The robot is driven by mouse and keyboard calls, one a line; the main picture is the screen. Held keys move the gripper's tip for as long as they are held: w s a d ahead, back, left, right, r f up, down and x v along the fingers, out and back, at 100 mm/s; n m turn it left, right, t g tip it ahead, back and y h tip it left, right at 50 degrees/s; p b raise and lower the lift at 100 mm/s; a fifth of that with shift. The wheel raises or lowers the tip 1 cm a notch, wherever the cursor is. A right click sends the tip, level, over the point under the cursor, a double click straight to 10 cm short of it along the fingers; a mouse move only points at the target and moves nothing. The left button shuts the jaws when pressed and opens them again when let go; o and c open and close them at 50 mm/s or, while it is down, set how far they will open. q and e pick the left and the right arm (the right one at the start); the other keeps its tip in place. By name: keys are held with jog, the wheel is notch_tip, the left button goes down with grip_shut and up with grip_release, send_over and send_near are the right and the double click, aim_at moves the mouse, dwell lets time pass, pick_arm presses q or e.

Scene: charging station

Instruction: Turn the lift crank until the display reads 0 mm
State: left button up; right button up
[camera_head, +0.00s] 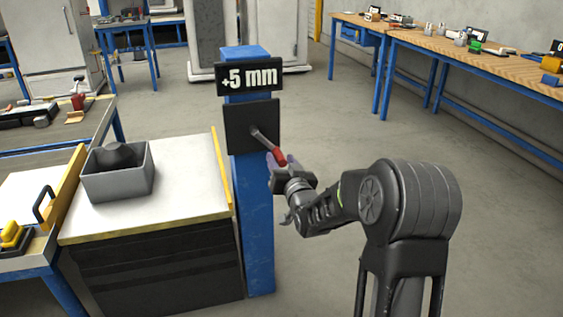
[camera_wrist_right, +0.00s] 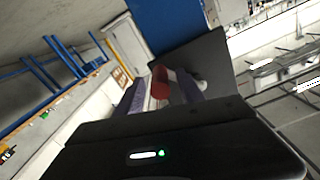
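The display (camera_head: 248,78) at the top of the blue post (camera_head: 253,190) reads +5 mm. Below it, a dark square plate (camera_head: 240,128) carries the lift crank (camera_head: 264,140), a grey arm with a red handle (camera_head: 279,156) pointing down and right. My right gripper (camera_head: 283,168) is at the red handle. In the right wrist view, the red handle (camera_wrist_right: 160,82) lies between the two purple fingers (camera_wrist_right: 161,90), with narrow gaps seeming to show beside it. The plate (camera_wrist_right: 205,65) is behind it. My left gripper is not in view.
A bench (camera_head: 190,190) with a grey bin (camera_head: 122,185) and a yellow edge stands close left of the post. Wooden tables (camera_head: 480,60) with small items stand at the back right. The floor right of the post is clear apart from my arm.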

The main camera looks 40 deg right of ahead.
jog(key=v, duration=0.7)
jog(key=shift+s+a+p, duration=0.15)
jog(key=shift+s+p, duration=0.2)
jog(key=shift+s, duration=0.05)
jog(key=shift+f, duration=0.1)
